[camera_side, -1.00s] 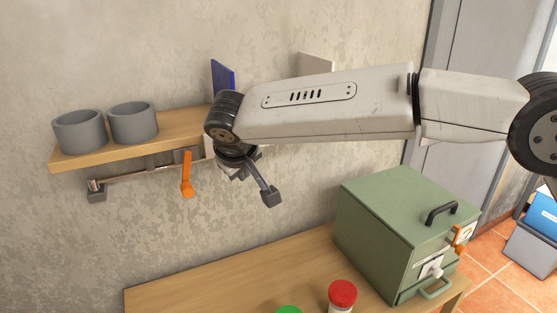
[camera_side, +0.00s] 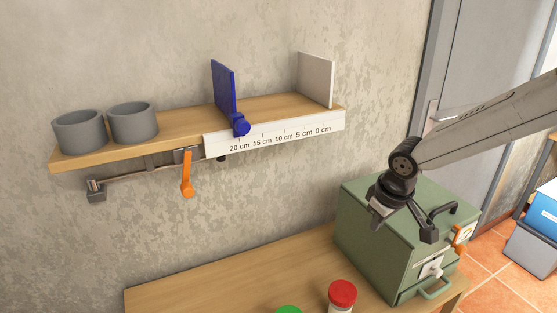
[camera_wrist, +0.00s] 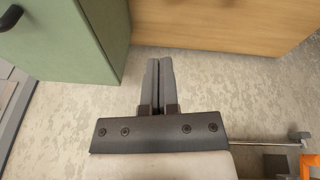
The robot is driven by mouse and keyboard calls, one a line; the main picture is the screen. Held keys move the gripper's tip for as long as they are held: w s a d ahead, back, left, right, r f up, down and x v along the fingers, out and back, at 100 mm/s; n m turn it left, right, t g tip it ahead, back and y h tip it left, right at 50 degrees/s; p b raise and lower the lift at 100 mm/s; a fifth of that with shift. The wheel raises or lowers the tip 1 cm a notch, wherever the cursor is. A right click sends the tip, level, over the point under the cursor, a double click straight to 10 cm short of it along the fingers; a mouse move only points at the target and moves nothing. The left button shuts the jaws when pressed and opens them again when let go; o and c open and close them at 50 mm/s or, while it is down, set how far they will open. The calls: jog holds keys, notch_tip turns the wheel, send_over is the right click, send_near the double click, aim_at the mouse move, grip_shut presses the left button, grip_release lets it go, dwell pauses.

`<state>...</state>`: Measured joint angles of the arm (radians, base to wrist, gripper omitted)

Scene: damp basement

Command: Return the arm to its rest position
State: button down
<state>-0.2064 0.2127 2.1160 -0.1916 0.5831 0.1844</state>
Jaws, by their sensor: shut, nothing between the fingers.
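My gripper (camera_side: 377,220) is in front of the green metal box (camera_side: 385,215) in the side view, beside its top left part. Its fingers are small there and partly hidden by the wrist. In the wrist view my gripper (camera_wrist: 159,68) shows both fingers pressed together with nothing between them. The arm reaches in from the right edge of the side view.
A wooden shelf (camera_side: 182,128) holds two grey cups, a blue sliding plate (camera_side: 223,88) and a white end plate over a centimetre scale. An orange lever (camera_side: 187,175) hangs below on a rail. The wooden table (camera_side: 230,285) bears the box and two jars.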

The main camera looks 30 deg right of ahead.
jog(key=s+d+f+m, duration=0.1)
jog(key=s+d+f, duration=0.15)
jog(key=s, duration=0.35)
jog(key=s+d+f+m, duration=0.1)
jog(key=s+d+f, duration=0.1)
jog(key=s+d, duration=0.3)
jog(key=w+a+r+n+t+y, duration=0.25)
jog(key=w+a+n, duration=0.35)
jog(key=w+a, duration=0.3)
jog(key=w+a+r+n+t+y, duration=0.1)
jog(key=w+a+r+n+t, duration=0.3)
jog(key=w+a, duration=0.5)
jog(key=a+r+n+t+y, duration=0.1)
jog(key=a+n+t, duration=0.3)
jog(key=a, duration=0.9)
jog(key=s+a+r+n+t+y, duration=0.1)
jog(key=a+r+n+t+y, duration=0.1)
jog(key=a+n, duration=0.5)
jog(key=a+r+t, duration=0.1)
jog(key=a+r, duration=0.1)
jog(key=a, duration=0.3)
jog(key=shift+s+a+n+t, duration=0.15)
jog(key=shift+a+n+t, duration=0.15)
jog(key=shift+a+t, duration=0.1)
jog(key=w, duration=0.9)
jog(key=shift+w+d, duration=0.25)
jog(key=shift+d, duration=0.15)
